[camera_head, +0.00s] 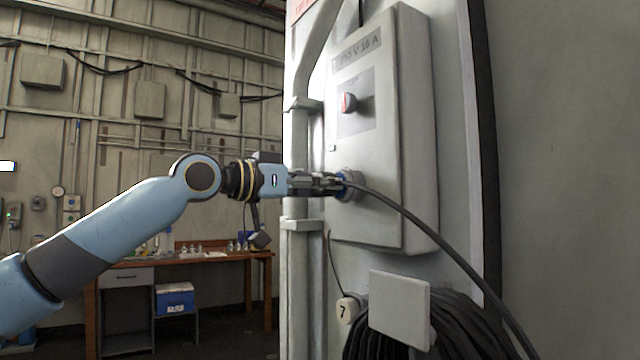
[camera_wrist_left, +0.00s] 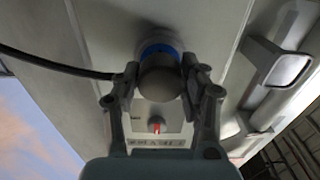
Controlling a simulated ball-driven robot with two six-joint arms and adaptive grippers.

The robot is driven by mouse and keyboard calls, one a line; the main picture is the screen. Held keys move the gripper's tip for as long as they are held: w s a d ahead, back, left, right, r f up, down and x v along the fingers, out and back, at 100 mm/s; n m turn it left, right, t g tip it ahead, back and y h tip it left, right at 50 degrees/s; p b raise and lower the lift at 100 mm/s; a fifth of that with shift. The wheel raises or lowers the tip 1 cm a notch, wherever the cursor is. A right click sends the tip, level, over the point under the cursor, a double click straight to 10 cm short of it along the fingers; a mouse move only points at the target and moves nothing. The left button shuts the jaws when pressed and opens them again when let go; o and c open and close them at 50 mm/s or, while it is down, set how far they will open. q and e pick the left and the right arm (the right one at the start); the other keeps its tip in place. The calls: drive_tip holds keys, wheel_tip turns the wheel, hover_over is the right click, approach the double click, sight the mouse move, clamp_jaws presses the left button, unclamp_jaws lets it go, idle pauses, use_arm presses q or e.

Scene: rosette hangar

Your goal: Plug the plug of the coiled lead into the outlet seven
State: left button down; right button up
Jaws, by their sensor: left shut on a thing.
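My left gripper (camera_head: 330,184) is shut on the plug (camera_wrist_left: 160,80), a dark cylinder with a blue ring at its far end. The plug is at the round socket (camera_head: 352,185) low on the front of a grey outlet box (camera_head: 385,150). In the left wrist view the blue ring meets the socket, but I cannot tell how deep the plug sits. The black lead (camera_head: 430,232) runs from the plug down to the right, and in the wrist view off to the left. A tag marked 7 (camera_head: 346,310) hangs below the box. My right gripper is out of view.
A red rotary switch (camera_head: 349,102) sits above the socket. A square plate (camera_head: 400,308) stands before black coiled cable (camera_head: 465,325). A vertical pipe (camera_head: 301,150) runs left of the box. A wooden bench (camera_head: 200,258) and a blue cooler (camera_head: 175,297) are farther back.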

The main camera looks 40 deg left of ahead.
use_arm(q)
drive_tip(key=shift+w+d+p, duration=0.2)
drive_tip(key=shift+w+p, duration=0.3)
drive_tip(key=c, duration=0.6)
unclamp_jaws()
drive_tip(key=shift+c, duration=0.2)
drive_tip(key=shift+r, duration=0.35)
wheel_tip(320, 180, up, 9)
drive_tip(key=shift+r, duration=0.15)
